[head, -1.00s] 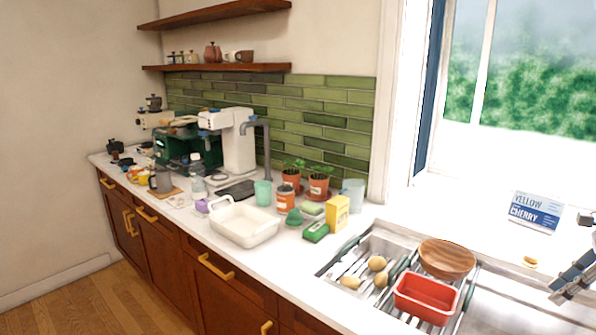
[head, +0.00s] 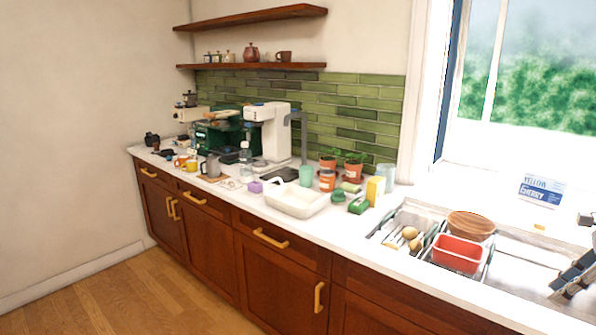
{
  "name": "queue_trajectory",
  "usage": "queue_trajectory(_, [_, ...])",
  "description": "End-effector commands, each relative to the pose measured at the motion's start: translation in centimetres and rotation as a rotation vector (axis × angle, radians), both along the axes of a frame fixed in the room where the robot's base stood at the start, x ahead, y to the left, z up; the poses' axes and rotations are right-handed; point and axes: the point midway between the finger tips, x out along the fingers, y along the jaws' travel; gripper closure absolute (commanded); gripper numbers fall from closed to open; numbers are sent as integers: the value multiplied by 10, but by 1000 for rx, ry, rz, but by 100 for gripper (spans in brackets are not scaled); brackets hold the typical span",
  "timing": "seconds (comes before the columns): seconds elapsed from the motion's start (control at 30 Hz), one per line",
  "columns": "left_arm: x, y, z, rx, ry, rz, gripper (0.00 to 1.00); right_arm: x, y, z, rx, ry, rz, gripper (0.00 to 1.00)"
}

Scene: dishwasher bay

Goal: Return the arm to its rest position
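My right gripper (head: 562,286) shows at the right edge of the head view, in front of the sink's right part. It is dark grey and partly cut off by the picture edge. I see nothing held in it, but its finger gap is too small to read. My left gripper is not in view.
The sink holds a rack with a red tub (head: 458,254), a wooden bowl (head: 471,225) and yellowish potatoes (head: 410,233). A white dish (head: 296,203), a green box (head: 358,205) and a coffee machine (head: 268,133) stand along the counter. The wooden floor (head: 130,295) at left is clear.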

Motion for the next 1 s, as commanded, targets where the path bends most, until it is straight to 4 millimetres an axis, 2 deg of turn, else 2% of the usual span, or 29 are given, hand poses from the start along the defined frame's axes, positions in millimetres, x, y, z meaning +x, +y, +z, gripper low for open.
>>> queue_trajectory(0.07, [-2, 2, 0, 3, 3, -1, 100, 0, 0, 0, 0, 0, 0, 73])
queue_trajectory(0.27, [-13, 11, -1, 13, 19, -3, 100, 25, 29, -22, 68, -27, -24, 73])
queue_trajectory(0.43, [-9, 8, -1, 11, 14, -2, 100, 48, 60, -45, 151, -53, -61, 73])
queue_trajectory(0.57, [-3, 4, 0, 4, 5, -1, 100, 68, 92, -68, 243, -70, -108, 73])
queue_trajectory(0.67, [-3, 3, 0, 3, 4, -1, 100, 85, 123, -92, 341, -79, -167, 73])
queue_trajectory(0.77, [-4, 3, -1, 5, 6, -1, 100, 102, 162, -123, 477, -76, -262, 73])
queue_trajectory(0.9, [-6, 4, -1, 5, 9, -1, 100, 119, 221, -183, 738, -32, -499, 73])
queue_trajectory(0.97, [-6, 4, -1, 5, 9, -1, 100, 122, 241, -211, 854, 1, -632, 73])
queue_trajectory(1.0, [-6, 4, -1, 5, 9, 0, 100, 122, 251, -231, 927, 29, -728, 73])
